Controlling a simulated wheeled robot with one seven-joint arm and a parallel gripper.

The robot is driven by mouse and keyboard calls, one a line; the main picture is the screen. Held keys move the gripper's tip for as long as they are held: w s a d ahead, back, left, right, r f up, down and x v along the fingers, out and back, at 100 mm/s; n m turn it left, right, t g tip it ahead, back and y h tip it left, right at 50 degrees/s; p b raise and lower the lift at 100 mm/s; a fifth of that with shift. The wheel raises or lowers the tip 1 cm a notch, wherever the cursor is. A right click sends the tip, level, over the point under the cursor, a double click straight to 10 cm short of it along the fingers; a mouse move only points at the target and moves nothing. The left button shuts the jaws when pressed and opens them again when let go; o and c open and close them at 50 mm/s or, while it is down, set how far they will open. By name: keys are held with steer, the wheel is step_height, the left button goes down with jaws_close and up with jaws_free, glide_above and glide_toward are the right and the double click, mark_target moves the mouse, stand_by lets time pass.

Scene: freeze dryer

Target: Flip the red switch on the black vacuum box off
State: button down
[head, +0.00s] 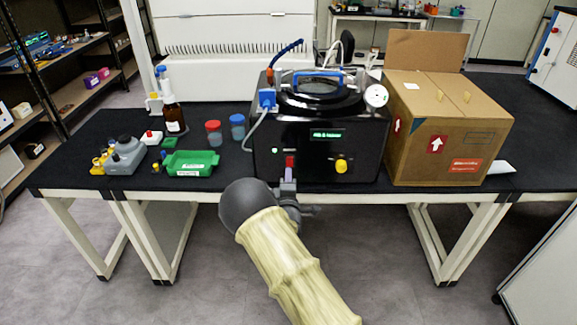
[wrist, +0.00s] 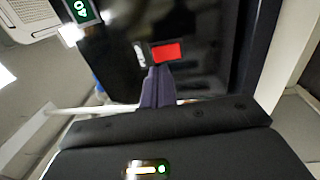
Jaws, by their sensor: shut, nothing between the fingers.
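The black vacuum box (head: 322,156) stands on the dark bench top, with a green display, a yellow knob (head: 341,166) and a small green light on its front. The red switch (head: 290,161) is low on the box front, left of the knob. In the wrist view the switch (wrist: 167,52) shows as a red rectangle. My gripper (head: 289,175) is shut and empty, just below the switch. In the wrist view its fingertips (wrist: 158,72) are close under the switch; I cannot tell whether they touch it. The switch's tilt is unclear.
A cardboard box (head: 446,135) stands right beside the vacuum box. To the left are a green tray (head: 190,164), a brown bottle (head: 173,117), two small jars and a grey device (head: 126,156). A blue plug and cable hang at the vacuum box's left side.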

mark_target(288, 160)
steer(key=shift+w+r+p, duration=0.2)
steer(key=shift+w+p, duration=0.15)
steer(key=shift+w, duration=1.75)
